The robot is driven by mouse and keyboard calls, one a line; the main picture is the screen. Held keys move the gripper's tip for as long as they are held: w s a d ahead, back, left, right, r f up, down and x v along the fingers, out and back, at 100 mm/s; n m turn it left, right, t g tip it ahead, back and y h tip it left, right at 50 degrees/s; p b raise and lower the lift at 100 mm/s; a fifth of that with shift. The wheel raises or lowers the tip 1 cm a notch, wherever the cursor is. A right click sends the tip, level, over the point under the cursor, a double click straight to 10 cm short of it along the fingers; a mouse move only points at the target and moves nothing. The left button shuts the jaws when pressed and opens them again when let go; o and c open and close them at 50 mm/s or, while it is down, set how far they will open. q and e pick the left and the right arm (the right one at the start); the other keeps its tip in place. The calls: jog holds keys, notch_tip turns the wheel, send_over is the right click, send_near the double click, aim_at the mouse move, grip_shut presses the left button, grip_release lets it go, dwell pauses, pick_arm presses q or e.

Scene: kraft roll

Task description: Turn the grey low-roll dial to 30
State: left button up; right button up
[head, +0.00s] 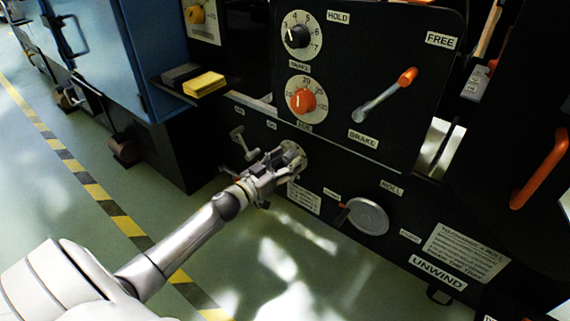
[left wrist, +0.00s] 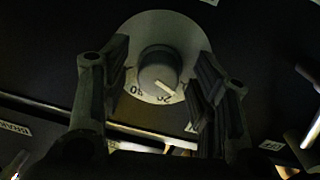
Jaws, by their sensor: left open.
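The grey low-roll dial (left wrist: 158,68) sits on a pale round scale plate (left wrist: 165,25) in the left wrist view. Its white pointer mark is at the lower right of the knob, near upside-down numbers that are hard to read. My left gripper (left wrist: 162,72) is open, with one finger on each side of the knob and a visible gap to it. In the head view my left gripper (head: 276,167) is in front of the low dial's plate (head: 300,161) and hides most of it. My right gripper is not in view.
Above on the black panel are a dark dial (head: 297,37), an orange dial (head: 302,101) and an orange-tipped brake lever (head: 385,95). A round grey disc (head: 366,216) is to the right of my gripper. A small handle (head: 243,143) is close to its upper left.

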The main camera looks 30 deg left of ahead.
pick_arm(q)
jog(key=shift+c, duration=0.2)
jog(key=c, duration=1)
